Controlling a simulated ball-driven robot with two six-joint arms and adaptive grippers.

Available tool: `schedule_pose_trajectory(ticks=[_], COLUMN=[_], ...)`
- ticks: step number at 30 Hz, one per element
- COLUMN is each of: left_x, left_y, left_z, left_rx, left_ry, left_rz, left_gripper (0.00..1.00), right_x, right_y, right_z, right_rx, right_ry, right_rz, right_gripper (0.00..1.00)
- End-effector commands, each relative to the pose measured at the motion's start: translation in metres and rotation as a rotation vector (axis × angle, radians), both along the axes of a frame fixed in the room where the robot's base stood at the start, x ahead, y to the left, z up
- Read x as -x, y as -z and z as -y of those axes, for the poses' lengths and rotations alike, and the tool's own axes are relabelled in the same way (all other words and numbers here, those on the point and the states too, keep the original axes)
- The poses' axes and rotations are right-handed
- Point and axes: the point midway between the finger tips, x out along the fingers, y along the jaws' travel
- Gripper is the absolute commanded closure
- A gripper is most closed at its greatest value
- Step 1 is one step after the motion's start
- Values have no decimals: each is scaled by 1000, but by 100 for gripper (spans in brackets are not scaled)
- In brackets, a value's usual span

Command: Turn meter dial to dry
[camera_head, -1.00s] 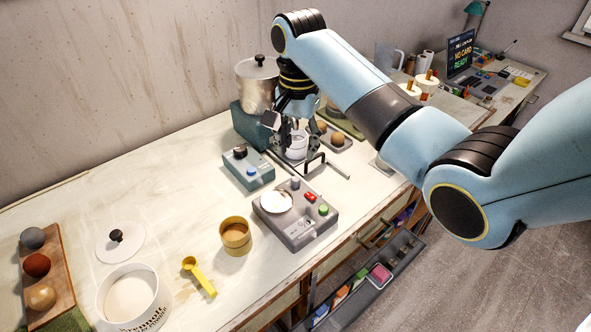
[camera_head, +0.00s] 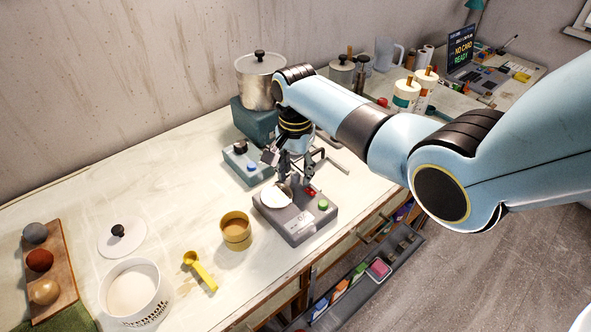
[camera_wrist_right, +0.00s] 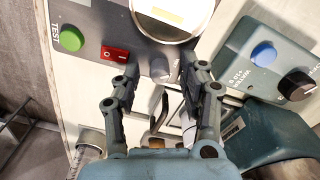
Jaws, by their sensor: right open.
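The grey meter (camera_head: 298,228) with a round pale pan (camera_head: 276,196) stands near the table's front edge. In the right wrist view its small grey dial (camera_wrist_right: 160,70) lies between my fingers, beside the red rocker switch (camera_wrist_right: 115,53) and the green TEST button (camera_wrist_right: 71,39). The dial's setting is too small to read. My right gripper (camera_head: 288,184) points down over the back of the meter, its fingers open around the dial; it also shows in the right wrist view (camera_wrist_right: 162,80). Whether they touch the dial I cannot tell. My left gripper is not in view.
A blue-grey box (camera_head: 247,162) with a black knob and blue button stands just behind the meter. A tan cup (camera_head: 236,234) and yellow scoop (camera_head: 200,271) lie left of it. An open drawer (camera_head: 378,275) juts out below the front edge.

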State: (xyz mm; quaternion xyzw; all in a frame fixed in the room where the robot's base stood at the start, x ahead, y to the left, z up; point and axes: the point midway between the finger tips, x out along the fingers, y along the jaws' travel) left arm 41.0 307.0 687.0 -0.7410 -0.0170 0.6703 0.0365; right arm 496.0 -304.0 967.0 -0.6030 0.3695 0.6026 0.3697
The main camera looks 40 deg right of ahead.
Motion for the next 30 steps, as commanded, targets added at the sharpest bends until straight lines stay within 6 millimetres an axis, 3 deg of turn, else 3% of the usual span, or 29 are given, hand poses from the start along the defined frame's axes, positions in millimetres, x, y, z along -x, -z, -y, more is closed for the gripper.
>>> schedule_pose_trajectory(ticks=[4, 13, 23, 30], left_x=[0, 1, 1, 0], left_y=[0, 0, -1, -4], left_z=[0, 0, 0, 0], left_rx=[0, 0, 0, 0], left_ry=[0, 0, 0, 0], left_rz=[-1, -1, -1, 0], left_gripper=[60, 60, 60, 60], right_x=[0, 0, 0, 0], right_y=[0, 0, -1, -1], right_z=[0, 0, 0, 0], right_rx=[0, 0, 0, -1], right_ry=[0, 0, 16, 117], right_rz=[0, 0, 0, -1], right_gripper=[60, 99, 100, 100])
